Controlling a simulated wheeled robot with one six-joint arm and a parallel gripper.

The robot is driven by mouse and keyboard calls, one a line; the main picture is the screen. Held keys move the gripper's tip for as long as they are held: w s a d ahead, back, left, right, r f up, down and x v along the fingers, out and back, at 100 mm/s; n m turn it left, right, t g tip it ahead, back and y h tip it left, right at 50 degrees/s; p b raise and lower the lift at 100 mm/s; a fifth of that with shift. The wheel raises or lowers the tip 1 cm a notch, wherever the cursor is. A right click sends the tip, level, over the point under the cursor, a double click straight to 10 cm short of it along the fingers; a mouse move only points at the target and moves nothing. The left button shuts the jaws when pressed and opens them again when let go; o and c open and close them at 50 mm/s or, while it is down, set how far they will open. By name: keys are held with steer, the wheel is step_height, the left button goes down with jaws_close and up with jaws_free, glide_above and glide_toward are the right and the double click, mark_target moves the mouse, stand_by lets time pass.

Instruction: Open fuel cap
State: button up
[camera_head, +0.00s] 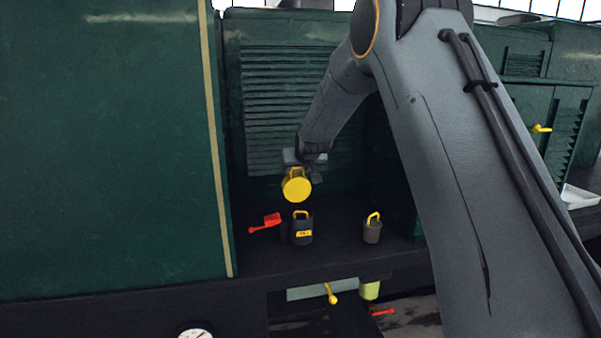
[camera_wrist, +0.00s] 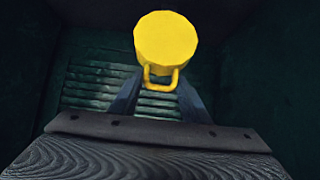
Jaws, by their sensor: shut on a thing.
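The yellow round cap (camera_head: 297,188) with a small loop handle hangs in front of the louvred green panel, above the dark ledge. In the wrist view the yellow cap (camera_wrist: 166,40) is just beyond the fingers, with its handle at their tips. My gripper (camera_head: 312,174) is shut on the cap by its handle; it also shows in the wrist view (camera_wrist: 158,88). I see no contact between the cap and the ledge or the cans below. The seat the cap fits on cannot be made out.
On the ledge (camera_head: 262,262) stand a black can (camera_head: 301,230) with a yellow handle and a grey can (camera_head: 372,232). A red scoop (camera_head: 266,222) is left of the black can. A green wall (camera_head: 110,150) bounds the left. A yellow lever (camera_head: 330,292) sits below.

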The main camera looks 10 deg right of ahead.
steer(key=shift+w+r, duration=0.25)
steer(key=shift+w, duration=0.15)
steer(key=o, duration=1.5)
steer(key=shift+c, duration=0.2)
steer(key=shift+f, duration=0.15)
steer(key=shift+s, duration=0.1)
steer(key=shift+b+v, duration=1.4)
steer(key=shift+v, duration=2.45)
